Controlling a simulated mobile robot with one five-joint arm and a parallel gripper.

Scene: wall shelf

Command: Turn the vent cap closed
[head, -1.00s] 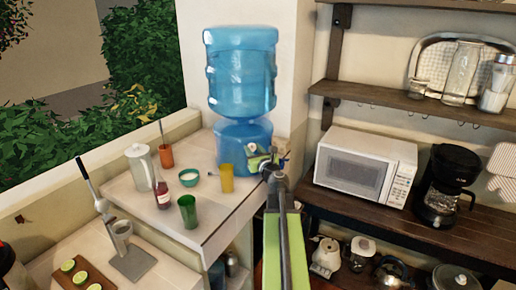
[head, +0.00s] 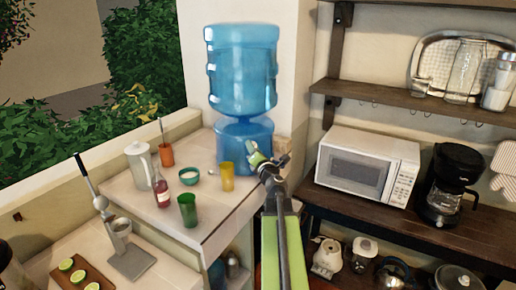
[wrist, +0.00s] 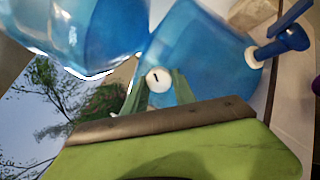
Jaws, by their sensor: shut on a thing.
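The blue water dispenser (head: 244,148) stands on the white counter with a large blue bottle (head: 242,70) on top. In the wrist view, the vent cap (wrist: 158,80) is a small white round cap with a dark slot, set against the dispenser's blue body (wrist: 200,50). My gripper (wrist: 157,90) has its two green fingers on either side of the cap and is shut on it. In the head view, my gripper (head: 257,158) reaches the dispenser's lower right front, and the cap cannot be made out there.
A blue tap (wrist: 287,42) with a white collar sticks out right of the cap. A microwave (head: 367,165) sits on the right shelf.

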